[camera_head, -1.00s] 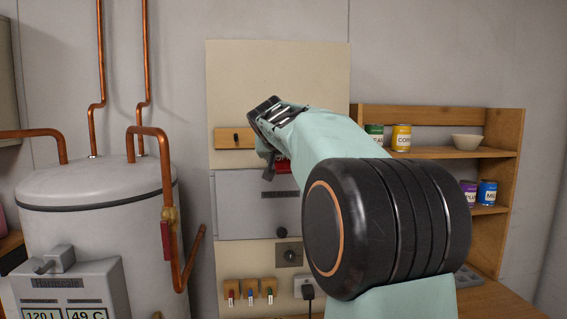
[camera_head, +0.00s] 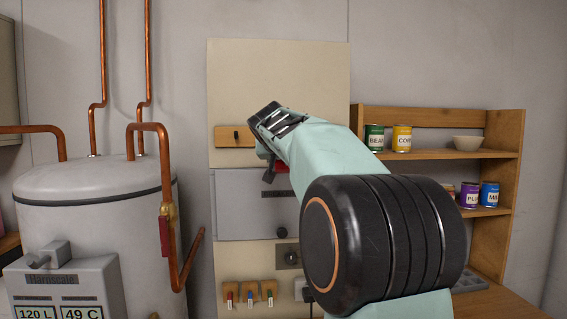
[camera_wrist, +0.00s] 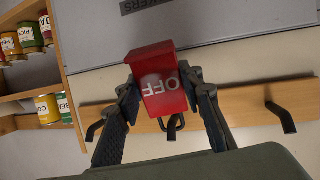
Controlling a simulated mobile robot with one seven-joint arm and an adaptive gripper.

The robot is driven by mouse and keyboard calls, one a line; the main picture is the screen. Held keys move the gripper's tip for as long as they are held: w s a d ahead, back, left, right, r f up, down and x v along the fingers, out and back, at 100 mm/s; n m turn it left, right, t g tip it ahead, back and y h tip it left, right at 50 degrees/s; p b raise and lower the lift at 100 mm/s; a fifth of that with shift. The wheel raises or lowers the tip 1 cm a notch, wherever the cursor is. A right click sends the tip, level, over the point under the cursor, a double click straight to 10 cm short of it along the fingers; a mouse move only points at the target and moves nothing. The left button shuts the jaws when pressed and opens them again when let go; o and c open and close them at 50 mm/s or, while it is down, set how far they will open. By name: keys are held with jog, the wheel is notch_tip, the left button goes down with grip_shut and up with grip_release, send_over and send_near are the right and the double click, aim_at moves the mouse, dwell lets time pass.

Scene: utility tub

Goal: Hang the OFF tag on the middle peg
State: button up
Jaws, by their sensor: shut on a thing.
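The red OFF tag (camera_wrist: 163,84) is pinched between the two fingers of my gripper (camera_wrist: 166,90) in the wrist view, its lettering upside down there. In the head view only a bit of the red tag (camera_head: 282,167) shows below my wrist. The wooden peg rail (camera_wrist: 240,104) lies behind the tag in the wrist view. Its dark middle peg (camera_wrist: 173,133) is just past the tag's edge, and a dark loop shows there too. I cannot tell whether the loop is around the peg. One outer peg (camera_wrist: 95,130) and the other (camera_wrist: 287,122) look bare.
A grey cabinet (camera_head: 240,205) sits just below the rail (camera_head: 224,137). A shelf (camera_head: 445,153) with cans and a bowl stands at the right. A water tank (camera_head: 95,205) with copper pipes stands at the left. The board above the rail is clear.

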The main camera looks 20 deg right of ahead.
jog(key=shift+w+d+f+t+h+b, duration=0.15)
jog(key=shift+w+t+b, duration=0.25)
jog(key=shift+b, duration=1.45)
jog(key=shift+w+d+f+t+h+b, duration=0.1)
jog(key=shift+w+f+t+h+b, duration=0.25)
jog(key=shift+b, duration=1.45)
jog(key=shift+w+d+m+t+h+b, duration=0.25)
jog(key=shift+w+t+b, duration=0.5)
jog(key=shift+b, duration=2.6)
jog(key=shift+r+b, duration=0.15)
jog(key=shift+b, duration=0.4)
jog(key=o, duration=1.2)
jog(key=shift+o, duration=0.2)
jog(key=o, duration=1.2)
